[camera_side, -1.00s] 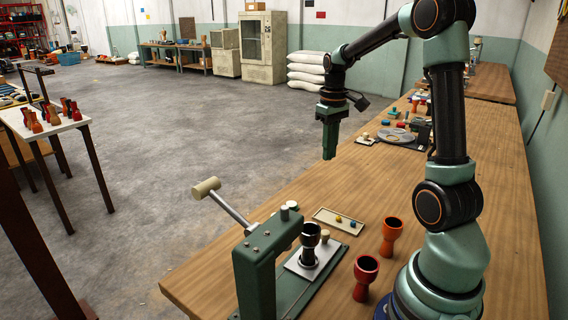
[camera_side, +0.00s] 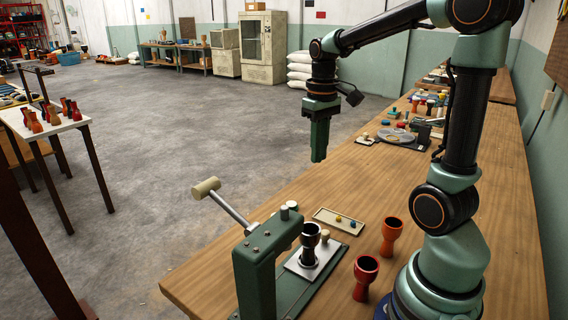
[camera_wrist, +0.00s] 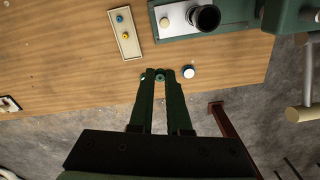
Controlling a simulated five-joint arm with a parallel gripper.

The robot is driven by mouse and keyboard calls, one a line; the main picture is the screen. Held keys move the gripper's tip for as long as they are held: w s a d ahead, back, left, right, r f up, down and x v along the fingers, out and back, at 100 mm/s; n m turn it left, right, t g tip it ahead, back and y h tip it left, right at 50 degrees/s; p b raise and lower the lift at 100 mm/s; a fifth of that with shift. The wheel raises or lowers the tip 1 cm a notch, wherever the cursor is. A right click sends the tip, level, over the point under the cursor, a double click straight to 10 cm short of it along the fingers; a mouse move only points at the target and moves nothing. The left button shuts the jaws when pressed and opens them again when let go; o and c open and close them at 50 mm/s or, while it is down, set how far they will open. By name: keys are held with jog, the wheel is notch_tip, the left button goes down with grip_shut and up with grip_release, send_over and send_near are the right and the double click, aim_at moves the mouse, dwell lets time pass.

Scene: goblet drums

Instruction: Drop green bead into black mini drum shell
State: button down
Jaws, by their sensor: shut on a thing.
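The black mini drum shell (camera_side: 310,238) stands upright, open end up, on a pale plate of the green press fixture. Its dark open mouth shows at the top of the wrist view (camera_wrist: 208,17). My gripper (camera_side: 318,158) hangs pointing down, high above the table and beyond the fixture in the side view. In the wrist view, its fingers (camera_wrist: 160,75) are closed around a small green bead (camera_wrist: 160,76) at their tips. The bead is hidden in the side view. The gripper is apart from the shell.
A shallow tray (camera_wrist: 135,53) holds a blue bead (camera_wrist: 119,18) and a yellow bead (camera_wrist: 126,36). Two orange-red drum shells (camera_side: 389,237) stand right of the fixture. The green press (camera_side: 262,258) with its lever handle (camera_side: 207,187) rises beside the black shell.

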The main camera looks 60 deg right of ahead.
jog(key=s+a, duration=0.4)
jog(key=a, duration=0.4)
jog(key=shift+s+f, duration=0.1)
jog(key=shift+f, duration=2.7)
jog(key=c, duration=0.8)
grip_release()
